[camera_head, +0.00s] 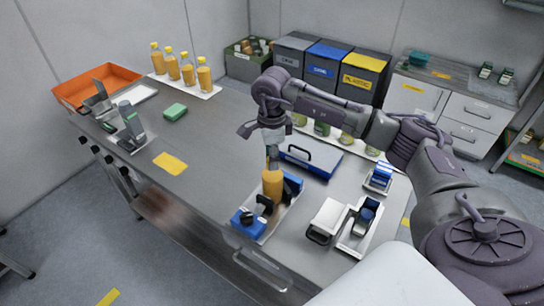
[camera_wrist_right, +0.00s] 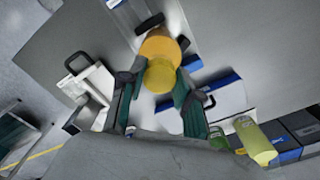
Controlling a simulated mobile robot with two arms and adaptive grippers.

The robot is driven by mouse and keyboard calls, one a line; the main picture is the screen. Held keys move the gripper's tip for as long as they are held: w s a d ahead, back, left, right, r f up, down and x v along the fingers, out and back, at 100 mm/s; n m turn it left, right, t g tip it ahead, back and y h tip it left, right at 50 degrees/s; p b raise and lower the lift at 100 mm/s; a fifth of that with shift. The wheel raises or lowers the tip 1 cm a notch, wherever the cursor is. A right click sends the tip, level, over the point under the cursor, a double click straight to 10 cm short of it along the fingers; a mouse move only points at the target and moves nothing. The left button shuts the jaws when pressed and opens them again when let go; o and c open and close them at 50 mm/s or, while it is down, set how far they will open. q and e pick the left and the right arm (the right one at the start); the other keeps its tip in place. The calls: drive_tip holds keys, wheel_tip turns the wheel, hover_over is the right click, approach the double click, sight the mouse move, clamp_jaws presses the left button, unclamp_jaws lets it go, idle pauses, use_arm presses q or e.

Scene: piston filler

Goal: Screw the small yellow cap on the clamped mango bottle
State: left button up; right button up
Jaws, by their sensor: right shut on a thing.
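The mango bottle (camera_head: 273,184) stands upright, orange, in the blue clamp (camera_head: 248,220) on the steel table. My right gripper (camera_head: 272,157) points down directly above its neck. In the right wrist view, the yellow cap (camera_wrist_right: 160,77) lies between the two fingers of my right gripper (camera_wrist_right: 158,86), which is shut on it. The orange bottle (camera_wrist_right: 160,45) shows right behind the cap, in line with it. The gripper hides the cap in the head view, and I cannot tell whether cap and neck touch. My left gripper is not in view.
Several capped orange bottles (camera_head: 187,73) stand at the back left, near an orange tray (camera_head: 70,95). A blue case (camera_head: 310,163) lies behind the clamp. A white-and-black item (camera_head: 328,219) and a tray (camera_head: 352,242) stand to its right. The table left of the clamp is largely clear.

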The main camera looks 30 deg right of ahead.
drive_tip(key=m, duration=0.9)
drive_tip(key=o, duration=0.8)
drive_tip(key=shift+c, duration=0.2)
